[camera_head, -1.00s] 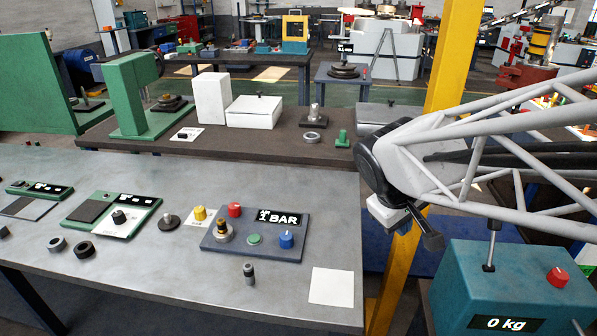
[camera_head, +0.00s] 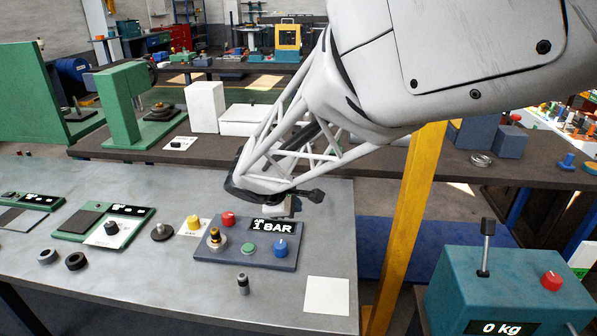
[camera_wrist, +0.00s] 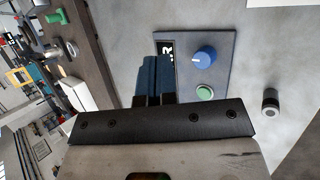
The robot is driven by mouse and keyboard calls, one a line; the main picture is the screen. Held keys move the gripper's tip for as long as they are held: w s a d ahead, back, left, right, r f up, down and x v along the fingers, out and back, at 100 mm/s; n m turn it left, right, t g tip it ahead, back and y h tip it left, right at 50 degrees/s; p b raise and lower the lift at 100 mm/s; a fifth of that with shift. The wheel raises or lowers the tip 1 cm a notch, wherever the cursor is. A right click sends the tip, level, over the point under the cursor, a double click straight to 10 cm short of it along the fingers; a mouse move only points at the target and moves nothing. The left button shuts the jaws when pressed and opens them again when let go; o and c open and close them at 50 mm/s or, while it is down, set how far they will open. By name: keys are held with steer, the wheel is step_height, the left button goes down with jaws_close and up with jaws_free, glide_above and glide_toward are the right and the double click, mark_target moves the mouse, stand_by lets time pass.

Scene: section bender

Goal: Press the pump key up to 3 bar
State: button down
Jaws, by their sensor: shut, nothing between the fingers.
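The blue-grey air panel (camera_head: 205,248) lies on the grey bench, its display (camera_head: 273,226) reading "AIR 1 BAR". It carries a red button (camera_head: 228,218), a brass fitting with a black top (camera_head: 215,237), a green button (camera_head: 248,248) and a blue knob (camera_head: 281,247). No label tells me which is the pump key. My gripper (camera_head: 288,208) is above the panel's back edge, shut and empty. In the wrist view, my dark blue fingers (camera_wrist: 153,80) partly cover the panel and display. The green button (camera_wrist: 205,92) and blue knob (camera_wrist: 205,56) show to their right; the red button is hidden.
A small dark cylinder (camera_head: 243,284) stands in front of the panel, near a white square (camera_head: 327,296). A yellow knob (camera_head: 193,223) on a card is to the left. A yellow post (camera_head: 405,230) and a teal box (camera_head: 490,290) reading "0 kg" stand at right.

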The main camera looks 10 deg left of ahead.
mark_target(249, 248)
steer(key=w+a+f+n+t, duration=0.1)
steer(key=a+f+n, duration=0.1)
steer(key=a, duration=0.4)
steer(key=a+f+n+t, duration=0.1)
steer(key=a+f+n, duration=0.2)
steer(key=a, duration=0.4)
steer(key=shift+w+a+f+y, duration=0.15)
steer(key=shift+w+y, duration=0.15)
steer(key=shift+w, duration=0.1)
steer(key=shift+f, duration=4.35)
steer(key=shift+f, duration=0.9)
steer(key=shift+r, duration=0.85)
steer(key=shift+r, duration=0.2)
